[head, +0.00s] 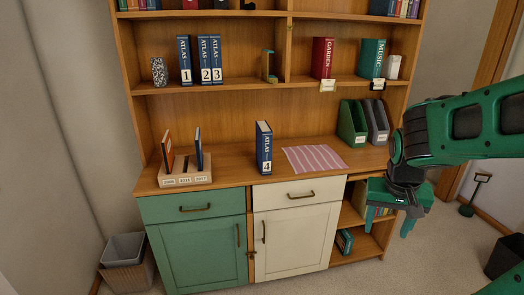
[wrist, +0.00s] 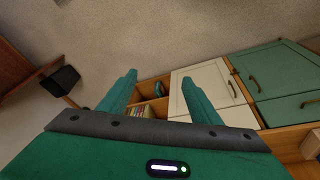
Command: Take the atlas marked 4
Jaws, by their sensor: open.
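The atlas marked 4 (head: 264,148) is a dark blue book standing upright on the wooden counter, near its front edge, with its spine facing me. In the head view my gripper (head: 392,226) is to the right of the atlas and lower, in front of the open shelves, pointing down. It is open and empty, with the fingers apart in the wrist view (wrist: 158,84). The atlas does not show in the wrist view. Atlases marked 1 (head: 185,61), 2 (head: 204,60) and 3 (head: 216,60) stand on the shelf above.
A striped pink mat (head: 314,158) lies right of the atlas. A wooden block with slots (head: 185,180) holds two thin books at left. Green (head: 352,123) and grey (head: 377,121) file holders stand at right. A green bookend (head: 269,67) and several books occupy the upper shelf.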

